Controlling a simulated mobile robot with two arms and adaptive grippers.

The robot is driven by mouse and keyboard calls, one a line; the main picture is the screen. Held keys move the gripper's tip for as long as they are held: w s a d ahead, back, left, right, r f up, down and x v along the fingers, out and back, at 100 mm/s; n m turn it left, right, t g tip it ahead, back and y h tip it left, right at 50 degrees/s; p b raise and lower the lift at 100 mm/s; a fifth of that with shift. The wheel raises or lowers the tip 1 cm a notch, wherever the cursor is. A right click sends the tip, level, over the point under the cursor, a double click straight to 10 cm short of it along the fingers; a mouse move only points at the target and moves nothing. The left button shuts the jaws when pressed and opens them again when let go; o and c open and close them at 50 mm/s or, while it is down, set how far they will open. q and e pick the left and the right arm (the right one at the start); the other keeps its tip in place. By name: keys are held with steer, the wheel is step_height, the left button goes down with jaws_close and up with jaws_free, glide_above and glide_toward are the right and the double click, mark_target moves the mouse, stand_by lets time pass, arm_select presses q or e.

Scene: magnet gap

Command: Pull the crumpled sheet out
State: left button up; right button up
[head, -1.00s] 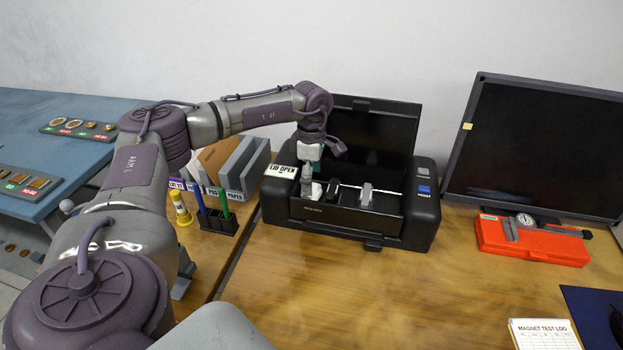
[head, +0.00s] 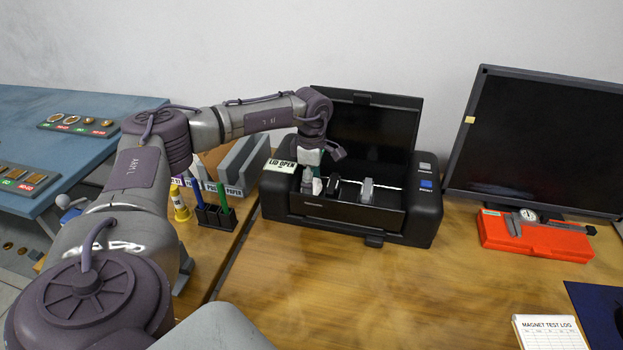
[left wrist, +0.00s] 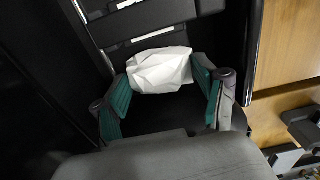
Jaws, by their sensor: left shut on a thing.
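The crumpled white sheet (left wrist: 160,70) is in the left wrist view, between the green-padded fingers of my left gripper (left wrist: 163,92). The gripper is shut on it, one pad at each side. In the head view my left gripper (head: 307,182) points down into the left part of the open black printer (head: 345,222), and a small white bit of the sheet (head: 317,187) shows beside it. The printer's lid (head: 370,132) stands up behind. The sheet's lower part is hidden. My right gripper is not in view.
A grey piece (head: 367,190) stands in the printer bay to the right of the gripper. A pen holder (head: 215,216) and paper sorter (head: 242,165) stand left of the printer. A monitor (head: 545,140) and red case (head: 535,238) are at right.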

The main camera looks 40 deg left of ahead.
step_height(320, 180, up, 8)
steer(key=p, duration=0.8)
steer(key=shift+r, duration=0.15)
